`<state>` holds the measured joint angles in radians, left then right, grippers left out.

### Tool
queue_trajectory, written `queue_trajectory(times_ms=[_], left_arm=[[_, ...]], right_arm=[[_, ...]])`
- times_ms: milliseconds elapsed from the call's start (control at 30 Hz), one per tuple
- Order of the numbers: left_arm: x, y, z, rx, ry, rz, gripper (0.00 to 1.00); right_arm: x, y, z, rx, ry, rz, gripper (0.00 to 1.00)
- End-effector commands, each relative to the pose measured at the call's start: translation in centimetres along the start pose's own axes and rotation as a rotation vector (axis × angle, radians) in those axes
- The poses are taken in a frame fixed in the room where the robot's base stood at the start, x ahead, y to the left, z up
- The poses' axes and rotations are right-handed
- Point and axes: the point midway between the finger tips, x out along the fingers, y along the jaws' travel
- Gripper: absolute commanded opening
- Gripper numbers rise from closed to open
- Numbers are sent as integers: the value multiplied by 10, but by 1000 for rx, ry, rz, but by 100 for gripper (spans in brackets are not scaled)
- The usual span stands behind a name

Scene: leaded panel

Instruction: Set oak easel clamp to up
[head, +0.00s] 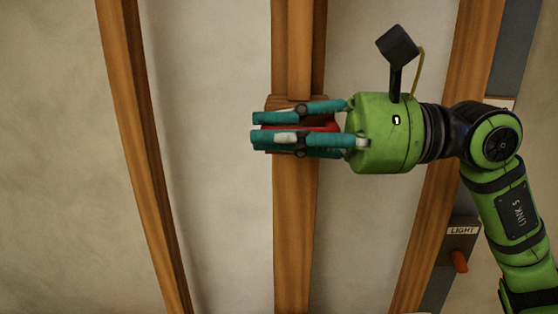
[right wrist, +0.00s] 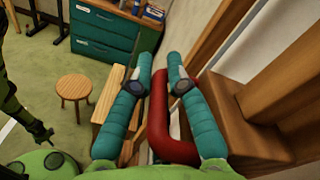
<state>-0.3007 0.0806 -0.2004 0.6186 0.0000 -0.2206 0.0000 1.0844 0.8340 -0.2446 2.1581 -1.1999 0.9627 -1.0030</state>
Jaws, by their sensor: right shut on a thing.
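The oak easel (head: 296,230) stands upright before me, with a central wooden mast and slanting side legs. A wooden clamp block (head: 284,102) sits on the mast, mostly hidden behind my right gripper. A red handle (head: 325,127) is on the clamp; in the right wrist view the red handle (right wrist: 160,115) is a bent bar between the fingers. My right gripper (head: 252,130) comes in from the right and its teal fingers are shut on the red handle, in front of the mast. My left gripper is not in the head view.
A panel with a "LIGHT" label (head: 462,231) and an orange-red lever (head: 459,262) is at the lower right. The right wrist view shows a round wooden stool (right wrist: 74,88) and a teal drawer cabinet (right wrist: 103,38). A plain pale wall (head: 60,180) lies behind the easel.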

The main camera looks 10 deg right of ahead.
Motion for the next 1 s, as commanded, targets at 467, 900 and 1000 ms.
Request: queue_trajectory(times_ms=[467,900,1000], left_arm=[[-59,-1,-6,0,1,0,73],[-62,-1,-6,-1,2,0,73],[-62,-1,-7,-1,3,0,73]], right_arm=[[-2,-88,62,-5,-6,-13,0],[-2,-94,65,-4,-6,-16,0],[-2,-94,65,-5,-6,-16,28]])
